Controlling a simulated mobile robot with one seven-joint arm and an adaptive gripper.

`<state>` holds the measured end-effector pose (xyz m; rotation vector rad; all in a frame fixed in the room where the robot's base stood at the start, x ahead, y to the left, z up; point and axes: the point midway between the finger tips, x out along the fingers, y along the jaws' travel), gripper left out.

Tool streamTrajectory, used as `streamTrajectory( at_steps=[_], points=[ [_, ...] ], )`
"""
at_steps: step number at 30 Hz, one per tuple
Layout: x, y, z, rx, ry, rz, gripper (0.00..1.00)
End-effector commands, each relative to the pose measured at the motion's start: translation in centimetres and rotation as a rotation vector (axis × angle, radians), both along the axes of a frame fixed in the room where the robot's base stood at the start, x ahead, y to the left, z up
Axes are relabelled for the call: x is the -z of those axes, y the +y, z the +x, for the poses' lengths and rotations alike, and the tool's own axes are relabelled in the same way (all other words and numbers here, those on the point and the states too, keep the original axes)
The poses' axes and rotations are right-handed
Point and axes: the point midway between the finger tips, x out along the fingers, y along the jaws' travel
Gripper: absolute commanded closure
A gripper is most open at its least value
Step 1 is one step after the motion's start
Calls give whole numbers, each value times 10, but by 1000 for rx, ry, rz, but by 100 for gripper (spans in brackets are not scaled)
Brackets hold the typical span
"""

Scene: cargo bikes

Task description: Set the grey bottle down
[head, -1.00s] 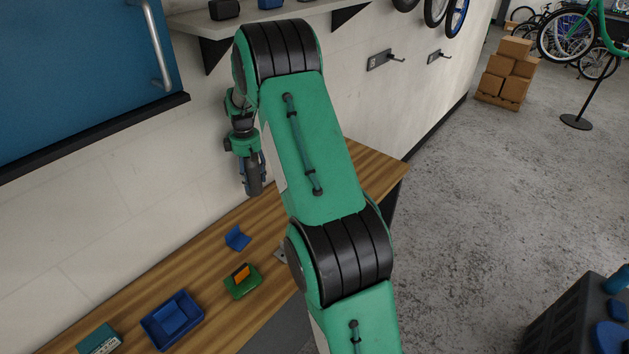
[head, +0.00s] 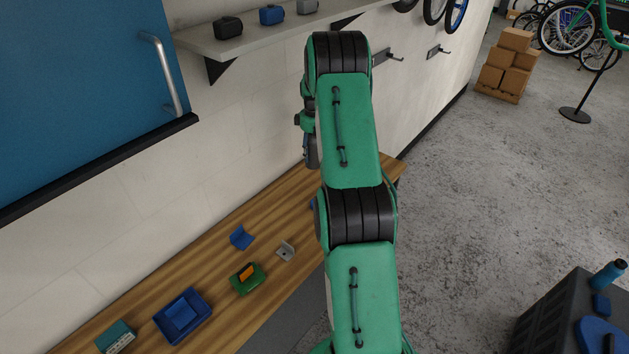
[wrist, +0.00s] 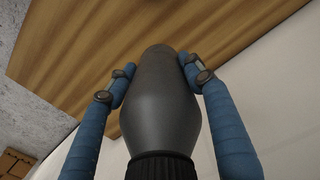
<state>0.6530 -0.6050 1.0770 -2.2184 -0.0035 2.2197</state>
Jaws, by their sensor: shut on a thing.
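The grey bottle (wrist: 158,100) fills the middle of the wrist view, with a dark ribbed part at its near end. My gripper (wrist: 158,72) is shut on it, with one blue finger on each side. Beyond the bottle the wooden bench top (wrist: 130,30) shows, and the bottle appears held above it. In the head view the bottle (head: 312,153) is a small dark shape hanging below my gripper (head: 308,140), partly hidden behind my green arm. The gap between bottle and bench (head: 215,255) cannot be judged exactly.
On the bench are a blue tray (head: 204,323), a teal box (head: 116,337), a green holder with an orange piece (head: 247,278), a blue bracket (head: 241,237) and a grey bracket (head: 285,250). A shelf (head: 235,45) with small cases hangs above. Bare wood lies right of the blue bracket.

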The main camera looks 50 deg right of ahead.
Motion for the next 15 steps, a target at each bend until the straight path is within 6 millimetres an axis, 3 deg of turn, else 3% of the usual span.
streamTrajectory(
  at_steps=[15],
  points=[
    [0,-7,-3,9,-2,-2,99]
  ],
)
